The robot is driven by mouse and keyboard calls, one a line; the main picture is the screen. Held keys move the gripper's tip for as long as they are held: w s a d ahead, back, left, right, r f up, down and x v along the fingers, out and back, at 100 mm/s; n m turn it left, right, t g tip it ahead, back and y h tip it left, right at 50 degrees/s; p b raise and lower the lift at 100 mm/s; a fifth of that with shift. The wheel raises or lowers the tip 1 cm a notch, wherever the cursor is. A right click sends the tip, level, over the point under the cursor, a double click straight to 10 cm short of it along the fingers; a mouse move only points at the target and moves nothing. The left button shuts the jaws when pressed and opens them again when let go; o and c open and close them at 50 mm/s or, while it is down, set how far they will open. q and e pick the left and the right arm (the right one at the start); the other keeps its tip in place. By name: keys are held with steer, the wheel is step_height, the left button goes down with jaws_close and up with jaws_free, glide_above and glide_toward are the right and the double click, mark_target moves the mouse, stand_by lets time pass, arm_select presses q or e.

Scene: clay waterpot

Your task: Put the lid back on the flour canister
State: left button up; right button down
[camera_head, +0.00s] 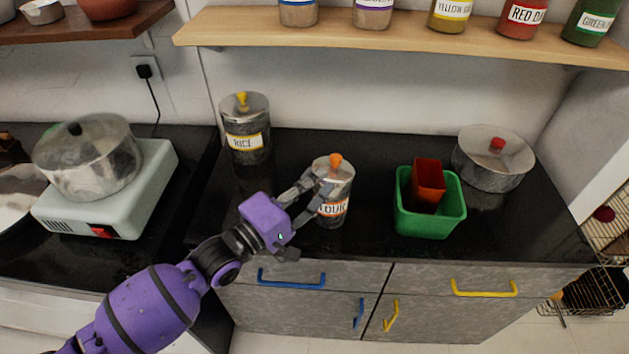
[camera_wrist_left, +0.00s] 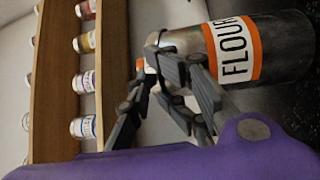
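The flour canister (camera_head: 331,210) is a metal cylinder with an orange-bordered FLOUR label, upright on the black counter. Its metal lid with an orange knob (camera_head: 336,159) is at the canister's top; whether it is fully seated cannot be told. In the left wrist view the canister (camera_wrist_left: 285,45) appears sideways, with an orange bit of the knob (camera_wrist_left: 140,65) beyond the fingers. My left gripper (camera_head: 322,182) is at the left and front of the canister's top, its fingers partly covering the lid's edge. Whether they grip the lid is unclear. My right gripper is not in view.
A RICE canister (camera_head: 246,132) with a yellow knob stands behind left. A green bin (camera_head: 430,222) holding a red box (camera_head: 428,181) stands to the right, with a lidded pot (camera_head: 490,165) beyond. A wooden shelf (camera_head: 400,42) with jars hangs above. Counter between canister and bin is clear.

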mark_target(317, 191)
arm_select(q)
steer(key=shift+a+f+g, duration=0.2)
steer(key=shift+f+g, duration=0.1)
steer(key=shift+f, duration=1.25)
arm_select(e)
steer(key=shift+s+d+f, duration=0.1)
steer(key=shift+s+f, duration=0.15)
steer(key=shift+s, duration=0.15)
